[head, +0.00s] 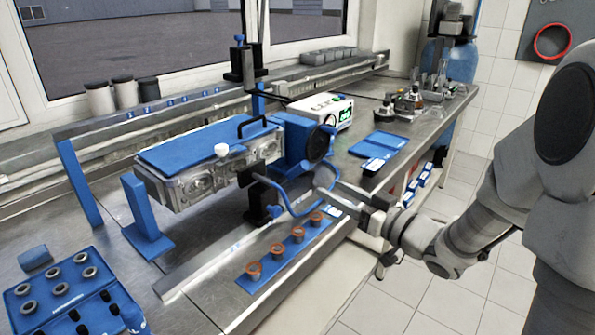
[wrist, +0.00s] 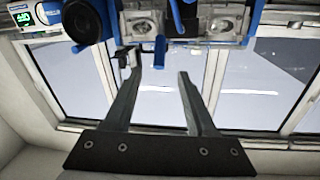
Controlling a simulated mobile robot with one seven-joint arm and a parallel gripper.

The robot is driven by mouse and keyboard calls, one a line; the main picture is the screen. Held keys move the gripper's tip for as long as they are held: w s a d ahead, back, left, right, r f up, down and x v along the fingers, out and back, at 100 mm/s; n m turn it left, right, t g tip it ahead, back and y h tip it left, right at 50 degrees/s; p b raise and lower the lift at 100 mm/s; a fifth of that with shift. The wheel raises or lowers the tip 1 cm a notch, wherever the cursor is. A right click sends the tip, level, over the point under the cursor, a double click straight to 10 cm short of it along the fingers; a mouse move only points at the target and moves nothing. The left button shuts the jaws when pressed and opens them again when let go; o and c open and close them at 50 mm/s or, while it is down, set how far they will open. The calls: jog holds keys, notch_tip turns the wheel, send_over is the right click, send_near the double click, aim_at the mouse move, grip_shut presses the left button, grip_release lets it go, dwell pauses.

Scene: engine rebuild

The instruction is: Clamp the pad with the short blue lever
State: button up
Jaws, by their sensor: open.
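A flat blue pad (head: 205,143) with a black handle lies on top of the grey engine block (head: 180,190). The block also shows in the wrist view (wrist: 222,26), which is upside down. A short blue upright piece (wrist: 160,48) stands by the block there; I cannot tell for sure that it is the short blue lever. My gripper (head: 319,181) is in front of the block's right end, next to a curved blue hose (head: 284,204). In the wrist view its fingers (wrist: 170,74) are apart with nothing between them. The pad's clamping point is hidden.
A blue strip (head: 268,278) with several copper-coloured parts lies below my gripper. A blue case (head: 45,305) of rings sits front left. Blue uprights (head: 145,220) stand left of the block. A white box (head: 322,108) with a green display stands behind.

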aim_at(297, 170)
jog(key=x, duration=1.2)
jog(key=shift+b, duration=0.4)
jog(key=shift+c, duration=0.2)
grip_shut()
dwell(0.5)
